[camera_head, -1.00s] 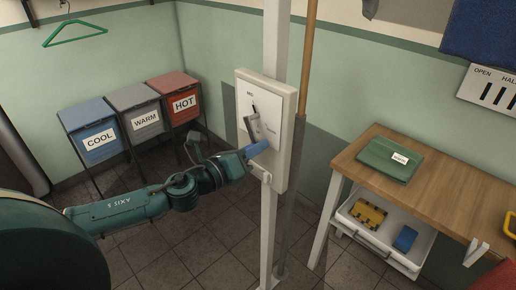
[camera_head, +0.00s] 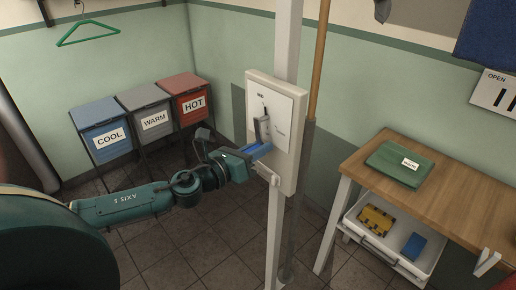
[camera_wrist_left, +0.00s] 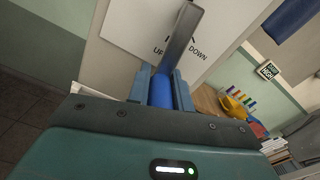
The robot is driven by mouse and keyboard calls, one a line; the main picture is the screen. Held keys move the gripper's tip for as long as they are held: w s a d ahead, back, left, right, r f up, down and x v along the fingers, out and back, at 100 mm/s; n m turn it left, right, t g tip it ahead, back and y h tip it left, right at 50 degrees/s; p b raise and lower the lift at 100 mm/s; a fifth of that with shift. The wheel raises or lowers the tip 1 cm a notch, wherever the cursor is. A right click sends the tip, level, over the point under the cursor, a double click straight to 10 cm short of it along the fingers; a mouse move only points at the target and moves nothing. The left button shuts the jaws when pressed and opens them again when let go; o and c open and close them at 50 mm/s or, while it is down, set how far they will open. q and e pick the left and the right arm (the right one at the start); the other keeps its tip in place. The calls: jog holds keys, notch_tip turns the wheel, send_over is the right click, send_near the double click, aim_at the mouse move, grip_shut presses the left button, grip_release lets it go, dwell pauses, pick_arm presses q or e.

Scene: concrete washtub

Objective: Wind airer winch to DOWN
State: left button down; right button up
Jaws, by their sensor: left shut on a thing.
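The airer winch is a white panel (camera_head: 284,112) on a white post, with a grey crank arm (camera_head: 262,127) and a blue handle grip. My left gripper (camera_head: 257,152) reaches in from the left and is shut on the blue grip at the crank's lower end. In the left wrist view the blue grip (camera_wrist_left: 161,92) sits between the two fingers, and the grey crank arm (camera_wrist_left: 181,38) slants up and right from it. The panel's words "UP" and "DOWN" show behind the crank. My right gripper is not in view.
COOL, WARM and HOT bins (camera_head: 156,119) stand by the left wall. A wooden table (camera_head: 449,190) at right carries a folded green cloth (camera_head: 399,164). A white tray (camera_head: 392,243) beneath holds a yellow item and a blue item. The tiled floor between is clear.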

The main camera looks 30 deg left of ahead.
pick_arm(q)
jog(key=c, duration=1.3)
grip_release()
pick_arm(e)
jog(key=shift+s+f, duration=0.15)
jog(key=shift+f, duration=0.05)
pick_arm(q)
jog(key=shift+o, duration=0.2)
jog(key=shift+s+a, duration=0.1)
jog(key=shift+s, duration=0.1)
jog(key=b+v, duration=0.4)
jog(key=v, duration=0.8)
jog(key=shift+s, duration=0.35)
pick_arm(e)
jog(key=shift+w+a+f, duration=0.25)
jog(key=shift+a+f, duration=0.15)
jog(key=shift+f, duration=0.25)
pick_arm(q)
jog(key=shift+a, duration=0.1)
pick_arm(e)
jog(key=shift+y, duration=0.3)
